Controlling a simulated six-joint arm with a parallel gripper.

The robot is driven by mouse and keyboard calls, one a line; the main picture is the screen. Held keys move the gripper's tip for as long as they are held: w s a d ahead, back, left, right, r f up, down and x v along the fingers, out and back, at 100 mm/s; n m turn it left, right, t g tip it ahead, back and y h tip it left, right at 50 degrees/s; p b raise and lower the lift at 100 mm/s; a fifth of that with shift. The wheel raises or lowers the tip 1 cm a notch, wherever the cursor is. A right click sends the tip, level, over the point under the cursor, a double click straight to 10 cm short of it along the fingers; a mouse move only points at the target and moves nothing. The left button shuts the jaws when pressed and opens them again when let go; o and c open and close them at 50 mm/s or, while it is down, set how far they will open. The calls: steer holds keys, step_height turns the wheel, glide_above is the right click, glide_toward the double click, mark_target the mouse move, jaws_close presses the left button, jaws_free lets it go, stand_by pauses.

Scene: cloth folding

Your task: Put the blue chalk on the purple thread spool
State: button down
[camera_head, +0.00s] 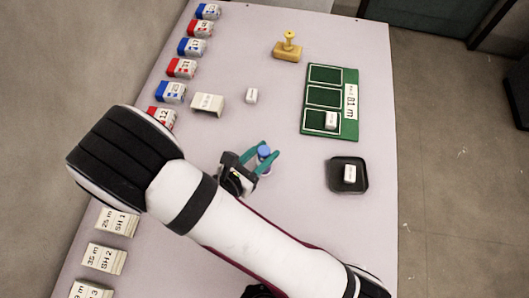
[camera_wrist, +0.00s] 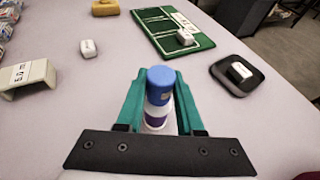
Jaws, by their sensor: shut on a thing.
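The blue chalk (camera_wrist: 160,78) is a short blue cylinder between the teal fingertips of my gripper (camera_wrist: 159,88). It also shows in the head view (camera_head: 264,151). My gripper (camera_head: 264,157) is shut on it near the middle of the table. The purple thread spool (camera_wrist: 156,117), white with a purple band, shows directly below the chalk in the wrist view. The chalk lines up with the spool, but whether they touch is not clear. The spool's lower part is hidden by the gripper's dark front plate.
A green board (camera_head: 348,126) with a white block (camera_head: 331,120) lies to the right. A black tray (camera_head: 331,174) holds another white block (camera_head: 349,173). A yellow stamp-like object (camera_head: 287,48) stands at the back. Labelled boxes line the left edge. Table space around my gripper is clear.

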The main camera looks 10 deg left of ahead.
steer(key=shift+f, duration=0.6)
steer(key=shift+f, duration=0.15)
steer(key=c, duration=0.5)
jaws_free()
steer(key=shift+c, duration=0.2)
